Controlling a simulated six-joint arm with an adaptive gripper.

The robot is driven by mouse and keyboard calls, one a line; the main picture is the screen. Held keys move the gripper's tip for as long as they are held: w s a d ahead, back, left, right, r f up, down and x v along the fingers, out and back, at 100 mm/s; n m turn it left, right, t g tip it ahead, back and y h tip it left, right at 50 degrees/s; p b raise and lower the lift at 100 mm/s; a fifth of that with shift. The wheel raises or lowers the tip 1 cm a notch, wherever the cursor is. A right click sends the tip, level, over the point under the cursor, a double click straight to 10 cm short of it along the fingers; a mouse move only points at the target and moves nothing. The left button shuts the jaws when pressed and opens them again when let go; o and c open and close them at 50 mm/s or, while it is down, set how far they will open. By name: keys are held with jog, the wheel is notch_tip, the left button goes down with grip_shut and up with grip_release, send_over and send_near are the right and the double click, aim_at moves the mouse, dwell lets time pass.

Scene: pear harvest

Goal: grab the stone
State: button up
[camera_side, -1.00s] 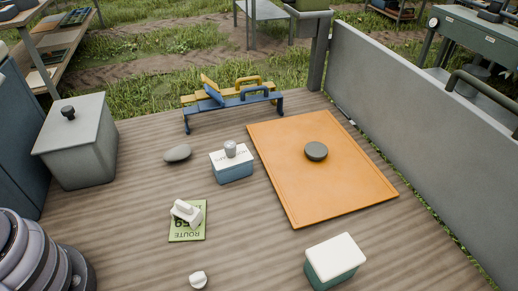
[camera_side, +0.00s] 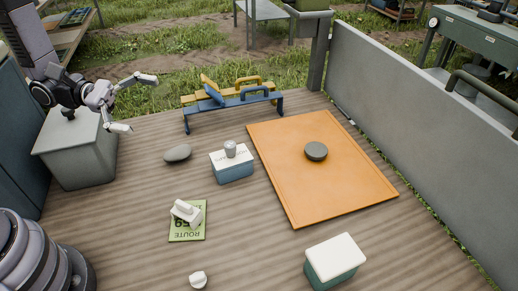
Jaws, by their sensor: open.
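A smooth grey oval stone (camera_side: 178,153) lies on the wooden deck, left of the blue box with a white top. My gripper (camera_side: 140,104) is at the upper left, raised in front of the grey lidded bin. Its two fingers are spread wide and point right, with nothing between them. It is apart from the stone, above and to the left of it in the picture. A dark round disc (camera_side: 316,151) lies on the orange mat (camera_side: 310,196); I cannot tell its material.
A blue box (camera_side: 234,173) with a small grey object on top stands right of the stone. A blue and yellow rack (camera_side: 236,98) stands behind. The grey bin (camera_side: 76,156) is left. A green route card (camera_side: 187,232) lies in front. Deck around the stone is clear.

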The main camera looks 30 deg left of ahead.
jog(key=w+a+f+n+t+y, duration=0.3)
jog(key=w+a+f+n+t, duration=0.2)
jog(key=f+n+t, duration=0.25)
jog(key=n+t+y, duration=0.2)
jog(key=n+y, duration=0.7)
jog(key=y, duration=0.1)
send_near(178, 155)
jog(key=shift+s+a+r+g, duration=0.15)
jog(key=shift+s+a+g, duration=0.1)
jog(key=shift+s+a, duration=0.65)
jog(key=shift+f+y, duration=0.35)
jog(key=shift+y, duration=0.05)
jog(key=x, duration=0.8)
jog(key=shift+r+x, duration=0.1)
jog(key=shift+x, duration=1.25)
jog(key=shift+r+x, duration=0.15)
jog(key=shift+x, duration=1.25)
jog(key=shift+c, duration=0.4)
jog(key=c, duration=1.4)
